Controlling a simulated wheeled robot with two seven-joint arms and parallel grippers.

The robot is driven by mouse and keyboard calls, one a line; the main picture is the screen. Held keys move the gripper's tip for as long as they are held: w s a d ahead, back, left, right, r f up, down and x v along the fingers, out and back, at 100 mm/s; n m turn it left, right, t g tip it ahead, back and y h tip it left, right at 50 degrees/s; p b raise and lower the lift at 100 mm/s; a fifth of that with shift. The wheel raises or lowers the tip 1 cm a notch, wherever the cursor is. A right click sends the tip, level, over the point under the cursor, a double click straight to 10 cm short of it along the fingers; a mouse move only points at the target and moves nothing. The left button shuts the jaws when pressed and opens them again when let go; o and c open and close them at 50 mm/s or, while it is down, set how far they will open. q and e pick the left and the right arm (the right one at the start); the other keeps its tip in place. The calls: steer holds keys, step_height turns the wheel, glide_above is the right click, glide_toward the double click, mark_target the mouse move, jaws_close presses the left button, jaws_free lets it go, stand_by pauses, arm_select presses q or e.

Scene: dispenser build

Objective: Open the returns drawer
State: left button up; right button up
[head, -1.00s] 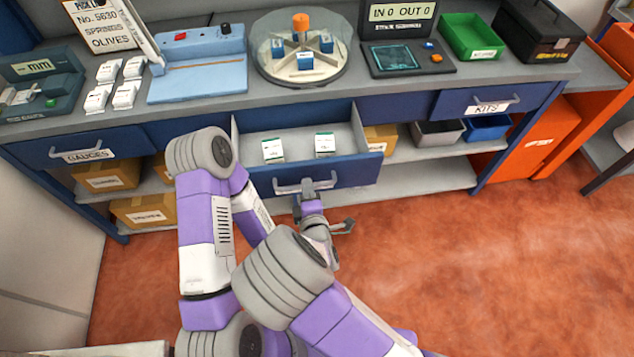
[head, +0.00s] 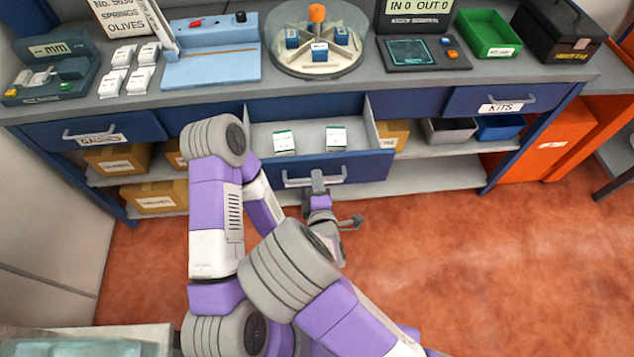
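The middle drawer (head: 345,171) under the counter stands pulled out, with two small white boxes (head: 285,141) inside. Its name label does not show. Its grey bar handle (head: 293,182) runs across the blue front. My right gripper (head: 318,181) is at the middle of the handle and overlaps it in the head view. The lower finger is hidden, so I cannot tell whether the fingers are closed around the bar. My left arm (head: 215,225) is folded at the left, and its gripper does not show.
The gauges drawer (head: 60,132) and the kits drawer (head: 460,101) are shut. The counter holds a round dispenser (head: 345,69), a blue device (head: 215,70) and a green bin (head: 487,45). Cardboard boxes (head: 155,198) stand on the lower shelf. The floor at right is clear.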

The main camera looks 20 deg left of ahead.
steer(key=p+v, duration=0.1)
steer(key=v, duration=0.6)
steer(key=shift+s, duration=0.2)
steer(key=d+f+m+g+h, duration=0.4)
steer(key=d+f+m+g, duration=0.2)
steer(key=d+f+m, duration=0.6)
steer(key=s+d+f+m+g+y+p, duration=0.1)
steer(key=s+d+f+m+g+y, duration=0.1)
steer(key=s+d+f+m+g, duration=0.5)
steer(key=s+m, duration=0.2)
steer(key=m, duration=0.4)
steer(key=shift+d+f+g+p, duration=0.2)
steer(key=shift+d+g+p, duration=0.15)
steer(key=shift+d+g, duration=0.05)
